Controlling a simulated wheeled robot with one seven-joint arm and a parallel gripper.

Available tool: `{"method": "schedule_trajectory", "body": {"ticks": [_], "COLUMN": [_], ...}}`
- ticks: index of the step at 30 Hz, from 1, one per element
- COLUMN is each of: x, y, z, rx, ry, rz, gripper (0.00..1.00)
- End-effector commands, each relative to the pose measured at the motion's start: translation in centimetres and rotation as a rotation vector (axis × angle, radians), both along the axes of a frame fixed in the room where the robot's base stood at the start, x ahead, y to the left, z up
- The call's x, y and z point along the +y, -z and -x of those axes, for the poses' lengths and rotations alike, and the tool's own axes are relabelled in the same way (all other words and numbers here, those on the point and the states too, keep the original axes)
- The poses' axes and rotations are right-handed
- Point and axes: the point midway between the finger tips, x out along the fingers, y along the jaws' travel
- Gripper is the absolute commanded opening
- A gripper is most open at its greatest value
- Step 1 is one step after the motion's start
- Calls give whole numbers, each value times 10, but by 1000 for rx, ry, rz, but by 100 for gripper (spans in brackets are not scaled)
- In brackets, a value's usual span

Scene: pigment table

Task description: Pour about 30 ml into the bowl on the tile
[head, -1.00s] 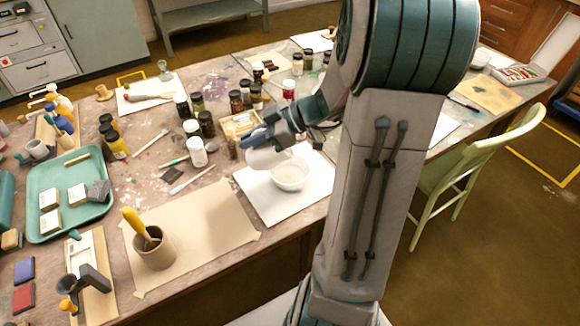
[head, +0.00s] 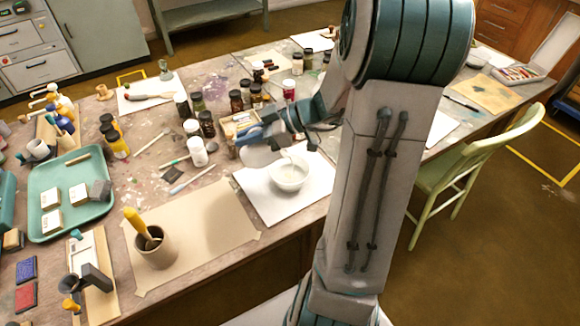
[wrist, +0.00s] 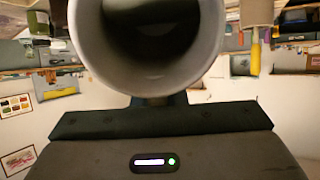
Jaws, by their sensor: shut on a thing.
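A white bowl (head: 289,176) stands on the white tile (head: 258,200) at the table's near edge. My gripper (head: 266,138) is shut on a pale grey vessel (head: 258,156), held tilted just left of and above the bowl. A thin pale streak shows between the vessel's lip and the bowl; it looks like liquid falling in. In the wrist view the vessel's round open mouth (wrist: 148,45) fills the upper middle, and its inside looks smooth and grey. The amount in the bowl cannot be read.
Several jars (head: 198,152) stand left of and behind the gripper. A brown sheet (head: 205,225) with a cup (head: 155,248) lies at the near left, beside a green tray (head: 75,230). A green chair (head: 455,172) stands on the right.

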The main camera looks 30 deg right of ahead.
Motion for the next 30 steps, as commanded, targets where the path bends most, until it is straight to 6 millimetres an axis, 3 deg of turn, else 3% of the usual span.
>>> {"method": "schedule_trajectory", "body": {"ticks": [30], "x": [11], "y": [-4], "z": [-8], "rx": [-20], "ry": [1], "rz": [-37], "gripper": [0]}}
